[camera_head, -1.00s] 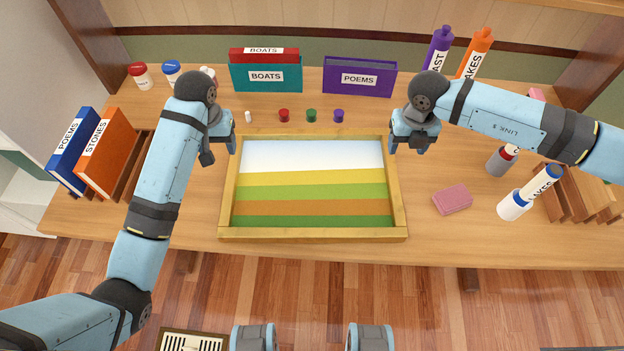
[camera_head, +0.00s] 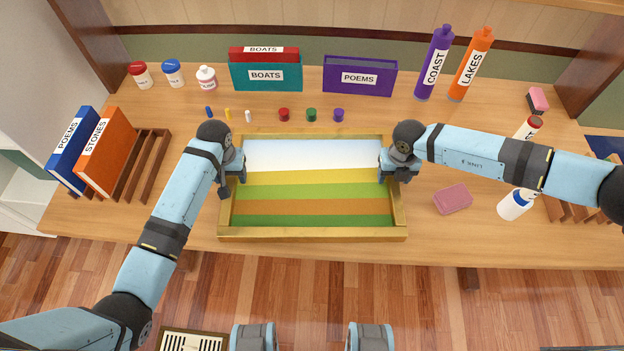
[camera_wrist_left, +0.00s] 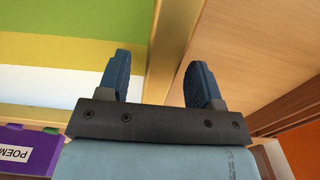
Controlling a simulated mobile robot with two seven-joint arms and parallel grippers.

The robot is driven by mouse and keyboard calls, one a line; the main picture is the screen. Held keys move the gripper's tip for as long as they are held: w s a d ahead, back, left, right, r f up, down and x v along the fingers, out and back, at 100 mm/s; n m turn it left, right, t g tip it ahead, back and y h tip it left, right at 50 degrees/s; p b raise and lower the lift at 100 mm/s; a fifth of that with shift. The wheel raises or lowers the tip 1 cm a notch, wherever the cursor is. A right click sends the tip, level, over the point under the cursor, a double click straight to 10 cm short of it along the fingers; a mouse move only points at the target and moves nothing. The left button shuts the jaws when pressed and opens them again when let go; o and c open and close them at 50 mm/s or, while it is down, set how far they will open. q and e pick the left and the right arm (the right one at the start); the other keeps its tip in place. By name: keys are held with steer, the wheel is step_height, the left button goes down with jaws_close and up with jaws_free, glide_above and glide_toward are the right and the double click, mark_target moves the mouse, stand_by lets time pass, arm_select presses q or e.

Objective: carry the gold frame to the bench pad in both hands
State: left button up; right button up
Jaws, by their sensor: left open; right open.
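The gold frame (camera_head: 312,233) lies flat on the wooden table, with a striped picture of white, yellow, green and brown inside it. My left gripper (camera_head: 232,183) is over the frame's left side rail. In the left wrist view the open left fingers (camera_wrist_left: 160,82) stand on either side of the gold rail (camera_wrist_left: 170,50); I cannot tell whether they touch it. My right gripper (camera_head: 392,174) is at the frame's right side rail, open, its fingertips partly hidden by its own body. I cannot make out a bench pad.
Books in a rack (camera_head: 148,165) stand at the left. Small colored caps (camera_head: 311,115) and book boxes (camera_head: 358,78) are behind the frame. A pink block (camera_head: 453,198) and a white bottle (camera_head: 514,204) lie to the right. The table's front edge is close to the frame.

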arm_select(q)
steer(key=shift+f, duration=0.2)
arm_select(e)
steer(key=shift+f, duration=0.2)
arm_select(q)
jaws_close()
arm_select(e)
jaws_close()
arm_select(q)
steer(key=shift+r, duration=0.15)
arm_select(e)
steer(key=shift+w+r, duration=0.1)
steer(key=shift+r, duration=0.05)
stand_by(0.7)
